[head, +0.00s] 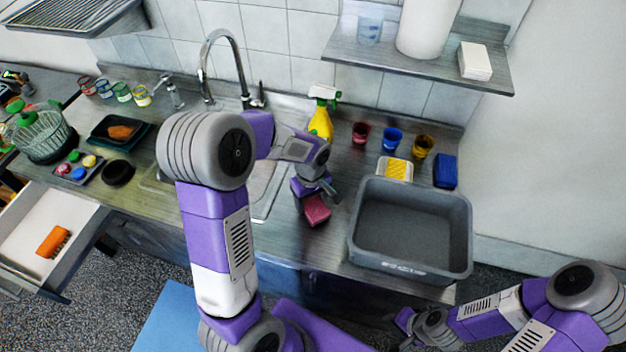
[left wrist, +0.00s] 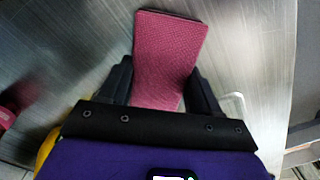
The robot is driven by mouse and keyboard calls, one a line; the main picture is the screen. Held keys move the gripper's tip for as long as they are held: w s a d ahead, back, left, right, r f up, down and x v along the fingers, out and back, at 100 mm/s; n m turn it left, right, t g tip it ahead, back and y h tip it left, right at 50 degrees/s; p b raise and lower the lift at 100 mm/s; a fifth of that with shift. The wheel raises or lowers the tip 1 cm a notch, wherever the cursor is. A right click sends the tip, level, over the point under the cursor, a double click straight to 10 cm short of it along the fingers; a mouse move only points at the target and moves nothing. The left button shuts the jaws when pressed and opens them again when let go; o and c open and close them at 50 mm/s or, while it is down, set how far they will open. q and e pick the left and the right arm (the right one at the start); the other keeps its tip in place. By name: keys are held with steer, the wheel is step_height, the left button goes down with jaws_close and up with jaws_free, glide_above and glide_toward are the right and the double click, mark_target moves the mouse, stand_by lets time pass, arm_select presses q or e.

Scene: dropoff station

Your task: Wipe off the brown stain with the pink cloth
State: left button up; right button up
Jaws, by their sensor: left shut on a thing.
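The pink cloth (head: 317,210) is a folded, flat pad at the steel counter, left of the grey tub. My left gripper (head: 311,190) is shut on it. In the left wrist view the pink cloth (left wrist: 168,50) sits between the two black fingers of my left gripper (left wrist: 162,80) and sticks out past them over the counter. I see no brown stain in either view; my left arm and the cloth hide part of the counter. My right gripper (head: 405,324) is low at the right, in front of the counter, too small to read its fingers.
A grey tub (head: 459,225) stands right of the cloth. Behind are a yellow spray bottle (head: 321,122), coloured cups (head: 392,139), a yellow sponge (head: 397,169) and a blue block (head: 445,171). The sink is partly behind my left arm. An open drawer (head: 30,225) juts out at left.

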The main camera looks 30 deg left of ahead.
arm_select(q)
steer(key=r, duration=0.1)
steer(key=r+p, duration=0.1)
steer(key=shift+s+r, duration=0.3)
steer(key=shift+r, duration=0.05)
step_height(320, 180, up, 2)
steer(key=shift+w+r+p, duration=0.1)
steer(key=shift+w+p, duration=0.05)
steer(key=shift+p, duration=0.8)
steer(key=shift+r+p, duration=0.8)
steer(key=shift+r, duration=0.2)
